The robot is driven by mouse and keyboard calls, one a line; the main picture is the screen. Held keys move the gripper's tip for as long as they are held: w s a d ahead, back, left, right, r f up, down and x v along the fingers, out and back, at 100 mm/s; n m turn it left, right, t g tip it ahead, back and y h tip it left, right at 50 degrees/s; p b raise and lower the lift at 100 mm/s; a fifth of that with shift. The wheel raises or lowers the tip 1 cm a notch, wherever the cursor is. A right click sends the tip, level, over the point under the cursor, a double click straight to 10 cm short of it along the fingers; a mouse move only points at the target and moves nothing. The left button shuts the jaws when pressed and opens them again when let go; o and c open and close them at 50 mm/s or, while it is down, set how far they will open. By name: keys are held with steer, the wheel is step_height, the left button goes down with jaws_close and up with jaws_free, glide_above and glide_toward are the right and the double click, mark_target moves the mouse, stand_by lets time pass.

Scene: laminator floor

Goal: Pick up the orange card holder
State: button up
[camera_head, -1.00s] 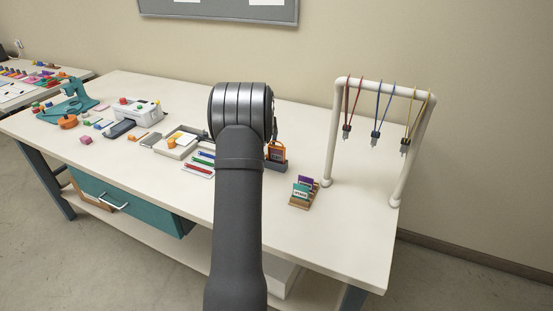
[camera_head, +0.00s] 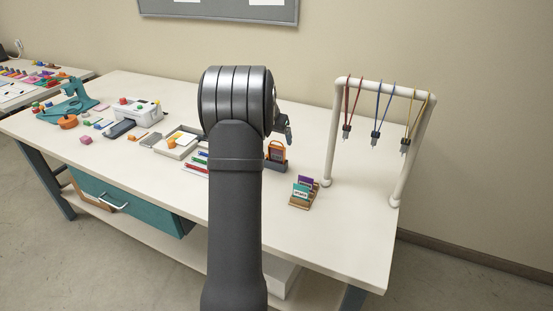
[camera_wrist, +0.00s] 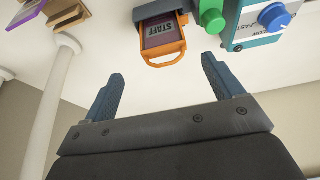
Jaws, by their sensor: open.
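The orange card holder (camera_head: 276,149) stands upright in a dark grey stand (camera_head: 276,166) on the table, just right of my arm in the head view. In the wrist view the orange card holder (camera_wrist: 162,42) shows a dark card reading STAFF and an open loop handle, seated in its grey stand (camera_wrist: 158,9). My gripper (camera_wrist: 160,85) is open and empty, with its two blue fingers apart. The holder lies ahead of the gap between the fingertips, not touching them. In the head view only part of my gripper (camera_head: 286,132) shows beside my arm.
A green knob (camera_wrist: 212,18) and a teal box with a blue dial (camera_wrist: 274,17) are close right of the holder in the wrist view. A wooden rack (camera_head: 304,195) with cards and a white lanyard frame (camera_head: 330,135) stand to the right in the head view.

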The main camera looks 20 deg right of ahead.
mark_target(277, 147)
steer(key=x, duration=0.4)
steer(key=shift+w+f, duration=0.1)
steer(key=shift+a+x, duration=0.2)
steer(key=shift+x, duration=2.4)
steer(key=shift+w, duration=0.1)
steer(key=c, duration=1)
steer(key=shift+c, duration=0.2)
